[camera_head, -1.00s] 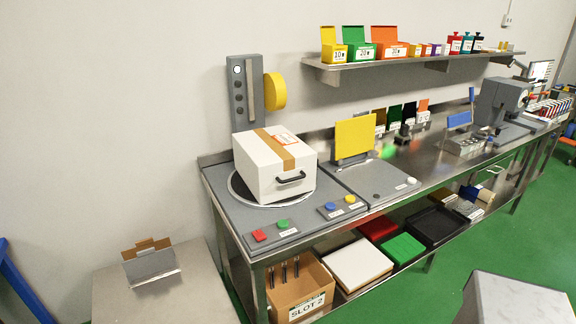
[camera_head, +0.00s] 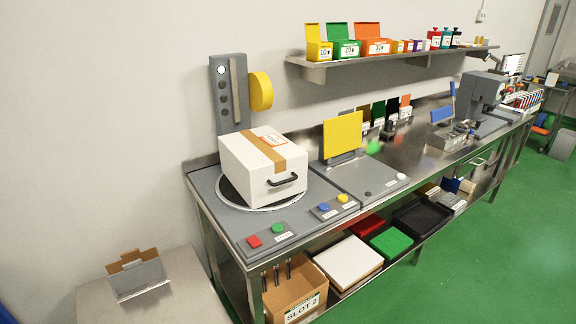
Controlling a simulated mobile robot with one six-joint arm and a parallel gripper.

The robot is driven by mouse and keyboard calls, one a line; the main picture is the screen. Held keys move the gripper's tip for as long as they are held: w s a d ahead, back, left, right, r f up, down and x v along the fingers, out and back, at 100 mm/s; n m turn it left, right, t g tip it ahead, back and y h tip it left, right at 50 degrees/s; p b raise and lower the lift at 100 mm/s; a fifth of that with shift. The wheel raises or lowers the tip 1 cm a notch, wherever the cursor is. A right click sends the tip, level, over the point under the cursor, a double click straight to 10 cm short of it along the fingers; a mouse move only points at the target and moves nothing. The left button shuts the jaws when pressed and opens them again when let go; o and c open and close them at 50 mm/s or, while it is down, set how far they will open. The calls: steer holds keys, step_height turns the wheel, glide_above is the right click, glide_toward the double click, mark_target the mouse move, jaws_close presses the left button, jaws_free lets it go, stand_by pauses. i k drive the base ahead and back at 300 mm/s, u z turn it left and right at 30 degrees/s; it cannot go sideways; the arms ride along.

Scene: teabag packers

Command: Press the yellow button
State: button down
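The yellow button (camera_head: 342,198) is a small round cap on a grey panel at the bench's front edge. A blue button (camera_head: 324,206) sits just left of it on the same panel. A green button (camera_head: 278,228) and a red button (camera_head: 254,241) are on another panel further left. A white carton (camera_head: 252,172) with brown tape and a black handle stands on the round turntable (camera_head: 229,194) behind the buttons. My gripper is not in view. Nothing covers the yellow button.
A yellow upright plate (camera_head: 342,136) stands behind the buttons, on the bench to the right of the carton. A wall shelf (camera_head: 400,60) holds several coloured boxes. Trays and a cardboard box (camera_head: 296,292) sit below the bench. The green floor (camera_head: 470,260) at right is open.

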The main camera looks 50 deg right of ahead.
mark_target(341, 198)
steer(key=u, duration=1.1)
steer(key=k, duration=0.1)
steer(key=z, duration=2.4)
steer(key=k, duration=0.9)
steer(key=u, duration=0.15)
steer(key=i, duration=0.7)
